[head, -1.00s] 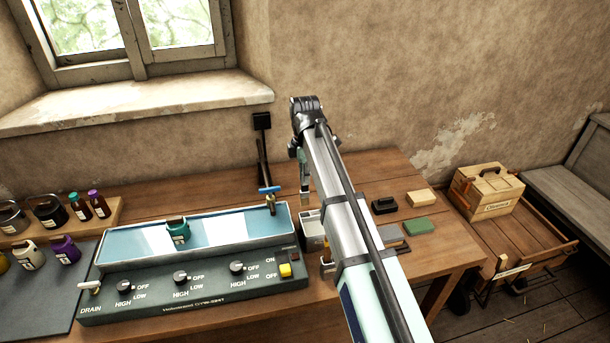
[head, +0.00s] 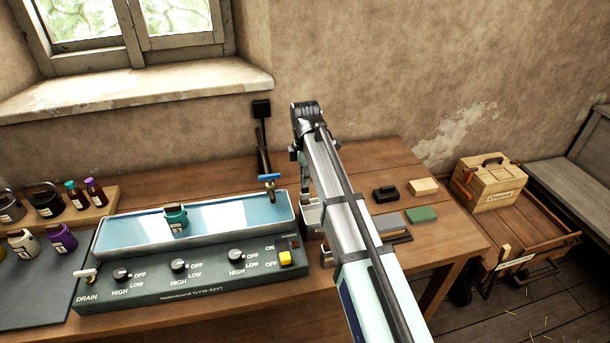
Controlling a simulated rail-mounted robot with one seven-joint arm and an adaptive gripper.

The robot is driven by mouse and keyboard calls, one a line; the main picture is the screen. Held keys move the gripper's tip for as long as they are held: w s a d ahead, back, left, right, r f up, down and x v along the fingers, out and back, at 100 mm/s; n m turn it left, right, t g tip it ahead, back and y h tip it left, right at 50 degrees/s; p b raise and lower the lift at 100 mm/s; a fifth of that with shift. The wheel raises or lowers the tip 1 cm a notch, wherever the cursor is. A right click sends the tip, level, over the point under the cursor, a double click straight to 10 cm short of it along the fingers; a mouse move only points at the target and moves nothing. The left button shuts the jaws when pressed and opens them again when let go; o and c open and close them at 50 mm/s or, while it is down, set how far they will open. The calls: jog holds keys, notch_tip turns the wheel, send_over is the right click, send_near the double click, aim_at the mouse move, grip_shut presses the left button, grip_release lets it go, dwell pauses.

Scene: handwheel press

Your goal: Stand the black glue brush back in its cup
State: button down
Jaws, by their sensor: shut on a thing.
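My gripper (head: 305,188) points down over the bench, just right of the tank's right end, and is partly hidden by my own arm. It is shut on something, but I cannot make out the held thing. The black glue brush cannot be picked out in the head view. A pale open container (head: 311,217) stands under and beside my gripper, partly covered by my arm. I cannot tell whether it is the brush's cup or whether my gripper touches it.
Blocks, including a black one (head: 385,194) and a green one (head: 421,214), lie right of my arm. A wooden box (head: 490,184) stands farther right.

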aim_at(305, 193)
jog(key=shift+f+b, duration=0.8)
jog(key=shift+f, duration=1.75)
jog(key=c, duration=1.1)
grip_release()
